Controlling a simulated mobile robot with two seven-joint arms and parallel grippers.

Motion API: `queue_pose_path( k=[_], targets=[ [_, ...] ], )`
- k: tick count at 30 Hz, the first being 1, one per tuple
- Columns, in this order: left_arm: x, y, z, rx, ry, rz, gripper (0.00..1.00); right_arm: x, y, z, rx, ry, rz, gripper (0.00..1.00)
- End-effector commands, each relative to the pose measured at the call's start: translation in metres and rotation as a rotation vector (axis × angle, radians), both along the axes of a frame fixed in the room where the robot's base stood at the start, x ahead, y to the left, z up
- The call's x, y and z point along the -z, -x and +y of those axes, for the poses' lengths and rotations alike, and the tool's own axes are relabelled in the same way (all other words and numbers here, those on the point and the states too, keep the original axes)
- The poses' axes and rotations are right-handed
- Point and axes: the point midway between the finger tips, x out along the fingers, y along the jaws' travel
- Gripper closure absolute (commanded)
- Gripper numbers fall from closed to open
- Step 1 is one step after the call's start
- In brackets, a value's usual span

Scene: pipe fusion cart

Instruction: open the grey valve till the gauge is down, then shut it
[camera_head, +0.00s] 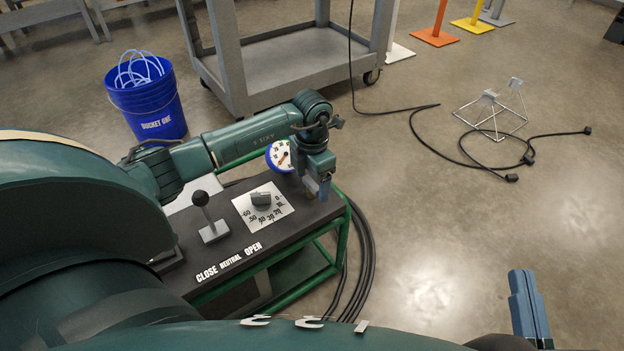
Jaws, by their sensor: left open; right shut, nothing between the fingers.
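The grey valve knob (261,198) sits on a white dial plate (280,211) with printed numbers, on the dark top of a green-framed cart (216,268). The round white gauge (281,156) with a blue rim stands behind the knob. Its reddish needle shows, but is too small to read. My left gripper (320,194) points down over the right end of the cart top, right of the knob and apart from it. It is open, with nothing seen between its fingers. My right gripper (530,306) is shut and empty at the lower right, away from the cart.
A black-ball lever (205,215) stands left of the dial, by the CLOSE, NEUTRAL, OPEN labels. A blue bucket (150,107) and a grey trolley (288,68) stand behind. Black hoses hang by the cart's right side. A cable and a wire stand (492,108) lie on open floor.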

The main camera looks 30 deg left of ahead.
Motion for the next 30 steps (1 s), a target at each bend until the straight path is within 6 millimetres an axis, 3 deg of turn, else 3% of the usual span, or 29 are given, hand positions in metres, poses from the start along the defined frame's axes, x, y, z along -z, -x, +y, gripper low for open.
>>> queue_pose_path(
  k=[4, 20, 30],
  targets=[
    [-0.0003, 0.0, -0.0002, 0.0, 0.001, 0.0, 0.24, -0.0029, -0.0002, 0.0003, -0.002, -0.002, -0.007, 1.0],
    [-0.0006, -0.0002, -0.0003, 0.0, 0.001, -0.001, 0.68, -0.0043, 0.0002, 0.0008, -0.007, 0.002, -0.015, 1.0],
    [-0.0027, -0.0003, -0.0001, -0.05, 0.001, -0.001, 0.68, -0.0076, 0.0015, 0.0005, -0.004, 0.011, -0.012, 1.0]
  ],
)
